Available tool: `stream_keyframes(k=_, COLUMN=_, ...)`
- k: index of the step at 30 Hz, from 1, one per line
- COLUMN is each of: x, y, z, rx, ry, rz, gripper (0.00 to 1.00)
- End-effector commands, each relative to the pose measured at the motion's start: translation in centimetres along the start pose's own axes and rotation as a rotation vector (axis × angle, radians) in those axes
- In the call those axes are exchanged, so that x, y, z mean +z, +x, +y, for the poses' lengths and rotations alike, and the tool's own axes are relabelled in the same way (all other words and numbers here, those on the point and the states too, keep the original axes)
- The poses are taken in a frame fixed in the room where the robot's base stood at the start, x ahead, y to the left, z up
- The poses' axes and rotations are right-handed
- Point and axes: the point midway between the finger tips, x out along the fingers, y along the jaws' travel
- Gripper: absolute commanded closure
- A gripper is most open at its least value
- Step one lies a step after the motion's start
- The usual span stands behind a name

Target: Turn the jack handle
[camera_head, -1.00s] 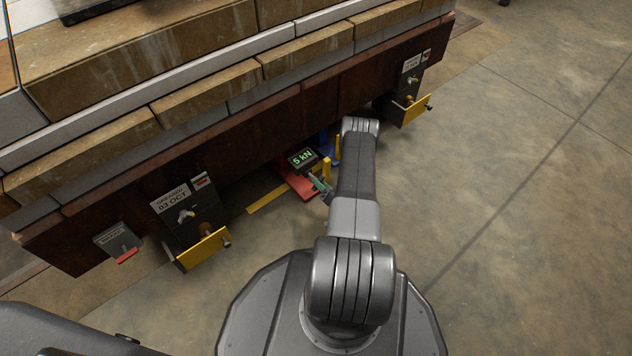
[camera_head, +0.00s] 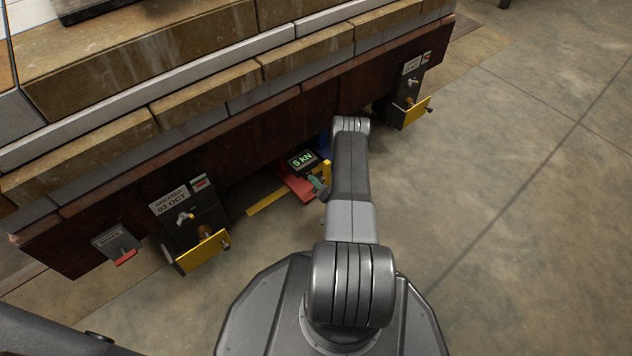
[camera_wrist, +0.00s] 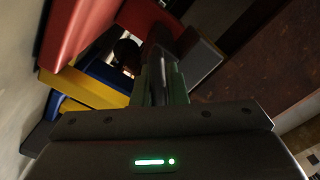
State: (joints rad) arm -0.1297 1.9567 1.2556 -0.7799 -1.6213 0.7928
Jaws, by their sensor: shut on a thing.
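The jack stands on the floor under the edge of the heavy slab, with a red base (camera_head: 305,192) and a small display (camera_head: 302,160) reading 5 kN. Its red (camera_wrist: 78,35), blue (camera_wrist: 100,76) and yellow (camera_wrist: 80,90) parts show at the left in the wrist view. My gripper (camera_head: 320,186) is beside the jack at its near right side, partly hidden by my arm. In the wrist view my gripper (camera_wrist: 163,82) is shut on the jack handle. The handle is mostly hidden between the fingers and hard to make out in the dark.
The dark brown beam (camera_head: 270,126) with stone blocks overhangs close above the jack. Boxes with yellow plates (camera_head: 204,250) hang from it at left and right (camera_head: 415,112). A red-tabbed box (camera_head: 118,246) hangs farther left. A yellow strip (camera_head: 266,202) lies on the floor. Open floor lies right.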

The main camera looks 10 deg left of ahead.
Motion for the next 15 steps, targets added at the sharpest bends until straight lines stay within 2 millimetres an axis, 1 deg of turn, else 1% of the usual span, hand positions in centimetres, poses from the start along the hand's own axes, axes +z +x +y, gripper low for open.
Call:
stream_keyframes(k=8, x=0.03, y=-0.04, z=0.07, rx=0.001, ry=0.113, rz=0.000, gripper=1.00)
stream_keyframes(k=15, x=0.06, y=-0.05, z=0.15, rx=0.001, ry=0.308, rz=0.000, gripper=1.00)
